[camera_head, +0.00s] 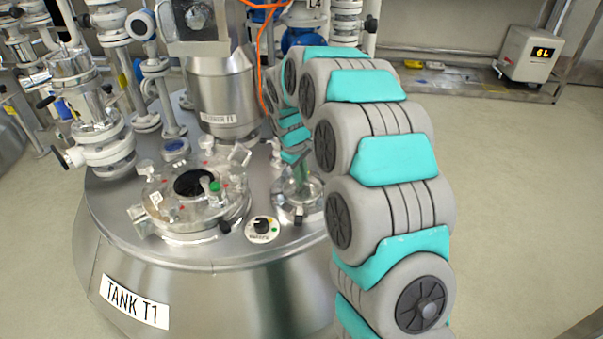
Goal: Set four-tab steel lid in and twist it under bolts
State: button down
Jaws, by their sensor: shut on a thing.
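A round steel fitting (160,212) with a dark round centre (194,184) sits on top of the tank. Swing bolts or clamps, small red marks and a green knob (214,187) show around it. I cannot tell whether the four-tab lid is part of it. A smaller round steel fitting (298,208) lies to its right, partly behind my arm. My arm curves up from the lower right, over and down behind its own links toward this smaller fitting.
The tank labelled TANK T1 (136,300) also carries a steel cylinder (222,95), a dial (262,229) and white valve piping (100,140) at left. An orange cable (260,60) hangs behind. Open floor (520,180) lies to the right.

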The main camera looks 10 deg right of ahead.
dwell(0.4)
jog(key=shift+r+n+p, duration=0.15)
jog(key=shift+n+p, duration=0.55)
jog(key=shift+p, duration=0.05)
jog(key=shift+n+y+p, duration=0.3)
jog(key=shift+n+p, duration=0.8)
jog(key=shift+n, duration=0.1)
jog(key=shift+n+t+p, duration=0.3)
jog(key=shift+p, duration=0.1)
jog(key=c, duration=0.8)
grip_release()
jog(key=shift+f, duration=0.2)
jog(key=shift+o, duration=0.2)
jog(key=shift+w+d+p+v, duration=0.1)
jog(key=shift+w+p+v, duration=0.15)
jog(key=shift+v, duration=0.75)
jog(key=shift+w+d+p+v, duration=0.1)
jog(key=shift+p+v, duration=0.15)
jog(key=shift+v, duration=0.75)
jog(key=shift+w+d+p+v, duration=0.1)
jog(key=shift+w+p+v, duration=0.15)
jog(key=shift+v, duration=0.8)
jog(key=shift+s+r, duration=0.1)
jog(key=shift+s, duration=0.05)
